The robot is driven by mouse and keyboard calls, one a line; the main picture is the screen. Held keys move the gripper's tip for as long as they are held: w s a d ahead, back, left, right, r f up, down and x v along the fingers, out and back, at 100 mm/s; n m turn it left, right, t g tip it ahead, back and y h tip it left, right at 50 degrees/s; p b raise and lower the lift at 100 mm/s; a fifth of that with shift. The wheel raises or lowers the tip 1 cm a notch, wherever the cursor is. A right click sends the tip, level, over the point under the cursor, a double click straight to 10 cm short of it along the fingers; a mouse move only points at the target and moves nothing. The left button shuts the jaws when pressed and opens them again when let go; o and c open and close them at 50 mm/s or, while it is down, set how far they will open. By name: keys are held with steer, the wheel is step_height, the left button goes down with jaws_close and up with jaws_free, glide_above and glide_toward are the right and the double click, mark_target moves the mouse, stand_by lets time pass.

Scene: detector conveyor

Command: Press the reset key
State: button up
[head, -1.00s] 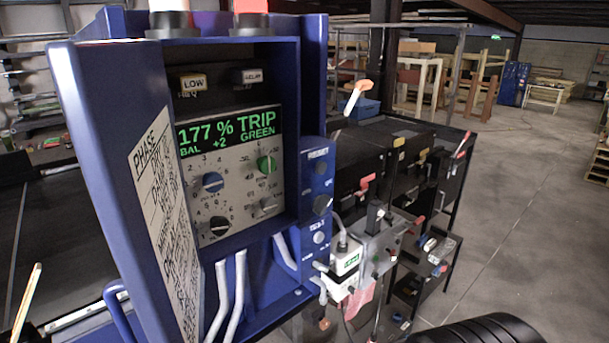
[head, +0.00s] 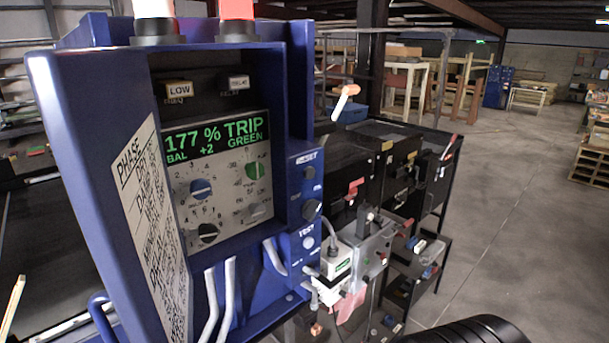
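The blue detector cabinet (head: 85,150) fills the left half of the head view. Its recessed panel has a green display (head: 218,140) reading "177 % TRIP", "BAL +2" and "GREEN", with several knobs below. On the narrow blue side strip right of the panel, under a partly legible label that looks like "RESET", is a dark round reset key (head: 309,173). Below it are a larger dark knob (head: 311,210) and a pale button (head: 308,242) under a "TEST" label. My gripper is not in view; a black ribbed rounded shape at the bottom right may be part of my arm.
Pale cables (head: 229,290) hang below the panel. A small white box (head: 333,262) and a grey box (head: 370,248) with levers stand right of the cabinet. Dark bins and a black rack (head: 440,262) stand behind them. The concrete floor (head: 510,200) at right is open.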

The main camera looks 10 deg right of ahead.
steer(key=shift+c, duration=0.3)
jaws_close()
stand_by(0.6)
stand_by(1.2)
